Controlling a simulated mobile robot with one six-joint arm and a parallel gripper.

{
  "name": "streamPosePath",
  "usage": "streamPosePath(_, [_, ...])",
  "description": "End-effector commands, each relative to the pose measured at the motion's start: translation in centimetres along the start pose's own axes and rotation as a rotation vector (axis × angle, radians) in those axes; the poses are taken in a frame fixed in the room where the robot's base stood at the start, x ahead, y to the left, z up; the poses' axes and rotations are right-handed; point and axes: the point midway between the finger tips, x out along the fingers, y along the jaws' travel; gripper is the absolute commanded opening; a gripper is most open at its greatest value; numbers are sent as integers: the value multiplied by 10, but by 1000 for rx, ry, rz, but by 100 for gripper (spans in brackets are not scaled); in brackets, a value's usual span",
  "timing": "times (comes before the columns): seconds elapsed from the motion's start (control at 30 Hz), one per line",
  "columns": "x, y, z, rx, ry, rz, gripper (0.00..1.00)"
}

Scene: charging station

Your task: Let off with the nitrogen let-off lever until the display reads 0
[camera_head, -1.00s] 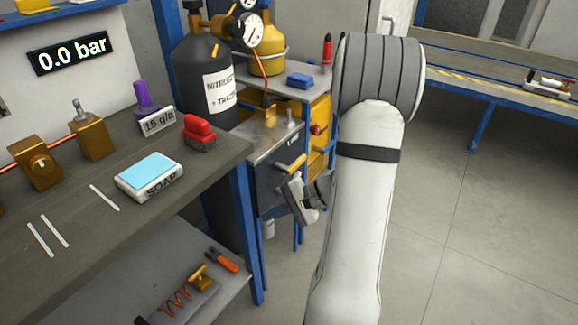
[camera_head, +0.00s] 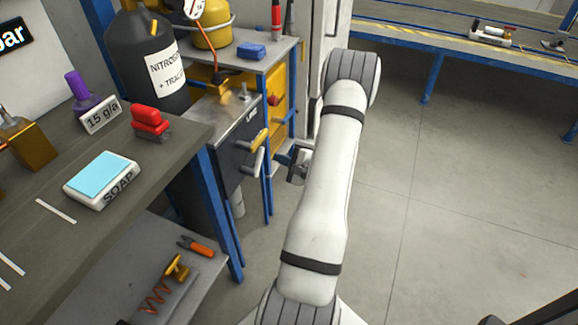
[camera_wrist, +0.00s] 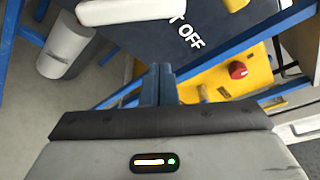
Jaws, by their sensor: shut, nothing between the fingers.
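The display (camera_head: 12,37) is cut by the left edge of the head view; only the end of "bar" shows, so its number is out of view. A dark panel (camera_head: 225,140) beside the nitrogen bottle (camera_head: 135,65) carries a lever with a yellow handle (camera_head: 258,140) and one with a pale handle (camera_head: 249,163). In the wrist view the pale handle (camera_wrist: 130,9) and the lettering "T OFF" show at the top. Which lever is for nitrogen I cannot tell. My gripper (camera_head: 299,165) is shut and empty, right of both handles and apart from them.
A workbench with a soap box (camera_head: 102,180) and a red clip-like thing (camera_head: 150,121) stands at left. A yellow box with a red knob (camera_wrist: 238,70) is beyond the panel. Blue frame legs (camera_head: 220,215) stand near my arm. The floor at right is clear.

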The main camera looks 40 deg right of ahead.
Motion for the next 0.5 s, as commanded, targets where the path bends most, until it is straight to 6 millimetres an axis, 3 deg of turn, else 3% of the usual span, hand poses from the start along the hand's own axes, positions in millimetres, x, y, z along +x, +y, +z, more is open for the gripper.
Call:
streamPosePath(0.13, [30,1,0,-1,-1,1,0])
streamPosePath(0.3, [16,-1,25,1,4,-2,0])
streamPosePath(0.5, [12,-1,36,2,4,-2,0])
